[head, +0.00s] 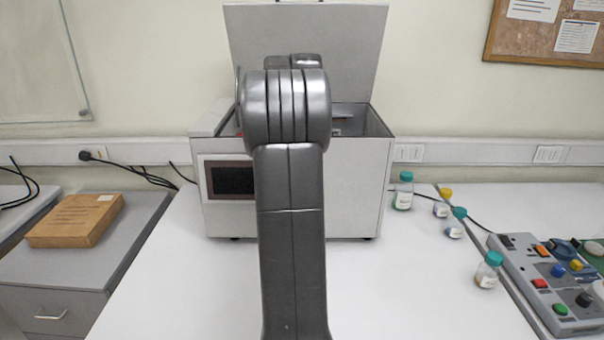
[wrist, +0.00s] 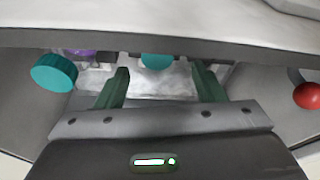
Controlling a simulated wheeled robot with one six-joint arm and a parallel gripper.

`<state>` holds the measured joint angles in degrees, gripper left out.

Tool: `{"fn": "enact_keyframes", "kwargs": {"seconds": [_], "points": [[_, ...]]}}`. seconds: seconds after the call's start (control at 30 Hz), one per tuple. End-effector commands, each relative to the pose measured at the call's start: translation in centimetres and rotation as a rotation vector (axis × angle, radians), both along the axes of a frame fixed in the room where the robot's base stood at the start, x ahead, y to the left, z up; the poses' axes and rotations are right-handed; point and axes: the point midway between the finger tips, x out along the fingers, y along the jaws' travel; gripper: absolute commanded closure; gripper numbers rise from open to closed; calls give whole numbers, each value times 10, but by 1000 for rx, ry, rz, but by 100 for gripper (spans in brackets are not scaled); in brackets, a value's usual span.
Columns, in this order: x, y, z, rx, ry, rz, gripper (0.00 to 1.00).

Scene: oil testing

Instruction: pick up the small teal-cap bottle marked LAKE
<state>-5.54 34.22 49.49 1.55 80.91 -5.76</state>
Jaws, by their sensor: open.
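My gripper (wrist: 160,82) is open in the wrist view, its two green fingers apart. A teal cap (wrist: 157,61) shows beyond and between the fingertips, partly cut off by a grey edge above; I cannot tell whether the fingers touch its bottle. A larger-looking teal cap (wrist: 55,72) is left of the left finger. No label reads LAKE legibly in either view. In the head view my arm hides my gripper. That view shows a taller teal-cap bottle (head: 403,192) and small teal-cap bottles (head: 455,224) (head: 487,270) on the right of the table.
A white machine (head: 345,190) with its lid (head: 345,45) raised stands behind my arm. A yellow-cap bottle (head: 441,205) stands among the teal ones. A control box (head: 550,300) is at right. A red ball-shaped thing (wrist: 307,96) is right of my gripper. The front table surface is clear.

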Motion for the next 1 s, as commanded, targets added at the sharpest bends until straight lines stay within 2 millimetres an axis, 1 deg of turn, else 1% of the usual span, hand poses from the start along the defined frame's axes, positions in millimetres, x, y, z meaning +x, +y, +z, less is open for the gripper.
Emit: {"fn": "enact_keyframes", "kwargs": {"seconds": [0.17, 0.4, 0.5, 0.77, 0.8, 0.97, 1.0], "points": [[3, 0, -11, 0, 1, 0, 38], [10, -1, -45, -1, 3, 0, 38], [12, -1, -54, 0, 1, 0, 38], [13, 0, -56, 0, -1, 0, 38], [13, 0, -56, 0, -1, 0, 45], [13, 0, -56, 0, -1, 0, 77], [13, 0, -56, 0, -1, 0, 85]]}}
